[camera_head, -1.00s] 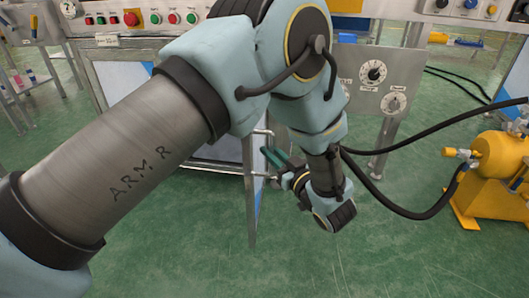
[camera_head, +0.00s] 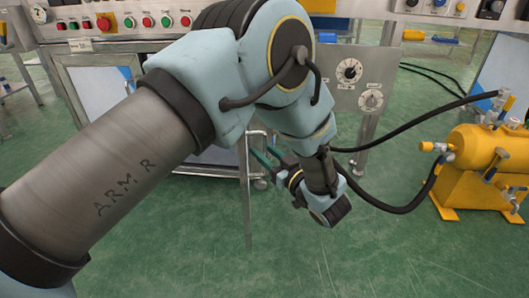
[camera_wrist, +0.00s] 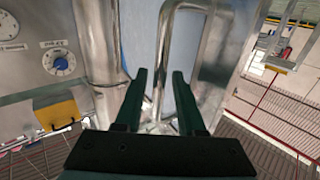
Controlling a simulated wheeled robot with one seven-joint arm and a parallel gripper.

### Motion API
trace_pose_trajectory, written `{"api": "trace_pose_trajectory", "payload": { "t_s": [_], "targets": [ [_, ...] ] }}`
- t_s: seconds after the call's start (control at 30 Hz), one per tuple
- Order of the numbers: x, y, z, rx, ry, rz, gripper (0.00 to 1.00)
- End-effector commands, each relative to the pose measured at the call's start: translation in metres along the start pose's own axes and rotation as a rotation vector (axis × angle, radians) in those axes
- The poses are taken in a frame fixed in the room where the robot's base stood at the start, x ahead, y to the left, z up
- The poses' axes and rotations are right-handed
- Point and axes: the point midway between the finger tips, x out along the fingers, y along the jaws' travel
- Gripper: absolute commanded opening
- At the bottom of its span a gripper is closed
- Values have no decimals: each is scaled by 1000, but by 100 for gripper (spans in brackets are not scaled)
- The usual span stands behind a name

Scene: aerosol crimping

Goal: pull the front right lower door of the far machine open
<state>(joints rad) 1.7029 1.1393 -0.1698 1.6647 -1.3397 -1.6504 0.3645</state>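The far machine (camera_head: 120,40) has a red-and-green button panel above a metal-framed lower cabinet. A lower door (camera_head: 245,195) stands swung out from the cabinet and shows nearly edge-on in the head view. Its bent metal handle (camera_wrist: 203,45) shows in the wrist view against the door's pale blue panel (camera_wrist: 140,35). My gripper (camera_head: 263,157) is at this handle. In the wrist view its two green fingers (camera_wrist: 159,75) are apart, with one bar of the handle appearing between them. I cannot tell whether either finger touches the bar. My arm hides part of the cabinet.
A yellow tank (camera_head: 475,160) on a stand is at the right, with black hoses running left behind my gripper. A grey panel with dials (camera_head: 360,85) stands behind my wrist. The green floor (camera_head: 330,250) in front is clear.

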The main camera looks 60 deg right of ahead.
Motion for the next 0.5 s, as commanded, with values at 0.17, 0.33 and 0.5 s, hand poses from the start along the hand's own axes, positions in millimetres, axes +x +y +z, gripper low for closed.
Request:
{"api": "trace_pose_trajectory", "payload": {
  "t_s": [0.17,0.33,0.5],
  "targets": [
    [0,0,0,0,-1,0,47],
    [-2,0,0,1,-1,0,47],
    [-21,0,0,1,-2,2,47]
  ]
}}
